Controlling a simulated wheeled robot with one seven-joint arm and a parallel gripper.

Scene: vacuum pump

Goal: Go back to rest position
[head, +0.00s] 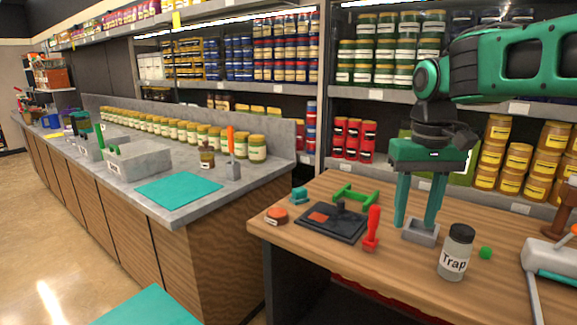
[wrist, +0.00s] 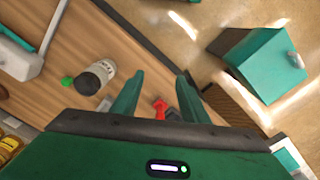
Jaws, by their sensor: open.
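My gripper (head: 420,218) hangs from my green arm over the wooden table (head: 330,186), fingers pointing down. It is open, with a clear gap between the two green fingers. A small grey block (head: 421,233) shows at the fingertips in the head view; whether they touch it cannot be told. In the wrist view my gripper (wrist: 158,82) also has its fingers apart, with the red-handled tool (wrist: 160,108) showing between them. The jar labelled Trap (head: 456,254) stands upright right of the gripper; it also shows in the wrist view (wrist: 95,78).
A dark tray (head: 340,226), green bracket (head: 355,195) and orange-red disc (head: 276,215) lie left of the gripper. A green ball (head: 485,253) and a grey tool (head: 548,258) lie right. Stocked shelves (head: 372,95) stand behind; a long counter (head: 213,205) runs along the left.

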